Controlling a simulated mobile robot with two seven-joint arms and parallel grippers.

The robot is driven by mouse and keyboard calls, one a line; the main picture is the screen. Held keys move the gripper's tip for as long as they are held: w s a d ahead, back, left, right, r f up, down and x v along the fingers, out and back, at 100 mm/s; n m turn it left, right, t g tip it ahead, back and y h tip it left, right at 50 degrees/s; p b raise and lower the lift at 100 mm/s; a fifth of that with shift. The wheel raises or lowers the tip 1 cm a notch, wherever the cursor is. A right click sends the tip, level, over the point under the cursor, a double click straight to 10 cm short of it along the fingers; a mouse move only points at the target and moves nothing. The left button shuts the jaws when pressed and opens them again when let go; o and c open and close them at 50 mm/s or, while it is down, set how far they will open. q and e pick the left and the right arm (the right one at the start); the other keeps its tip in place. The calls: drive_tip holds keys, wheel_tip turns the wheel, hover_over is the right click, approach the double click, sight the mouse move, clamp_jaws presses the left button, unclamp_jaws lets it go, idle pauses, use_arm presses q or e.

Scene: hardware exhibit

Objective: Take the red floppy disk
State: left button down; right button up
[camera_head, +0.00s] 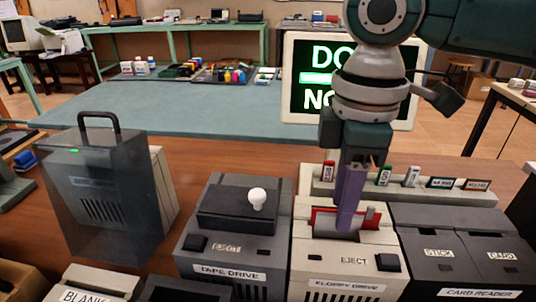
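The red floppy disk (321,217) sits in the slot on top of the beige floppy drive (318,262). Only its upper part shows, as a red strip behind and beside my gripper. My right gripper (348,222) comes down from above, its purple finger in front of the disk at the slot. The fingers overlap in this view, so I cannot tell whether they are open or closed on the disk. A dark eject button (388,262) is on the drive's front right. My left gripper is not in view.
The tape drive (236,245) with a white knob stands left of the floppy drive, the card reader (465,245) right. A glass-covered case (100,195) is farther left. Behind are a row of small labelled cartridges (412,175) and a monitor (300,80) with green text.

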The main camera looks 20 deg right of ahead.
sight(341, 234)
wheel_tip(341, 234, down, 4)
drive_tip(key=shift+r, duration=0.15)
drive_tip(key=shift+c, duration=0.2)
clamp_jaws()
idle(0.4)
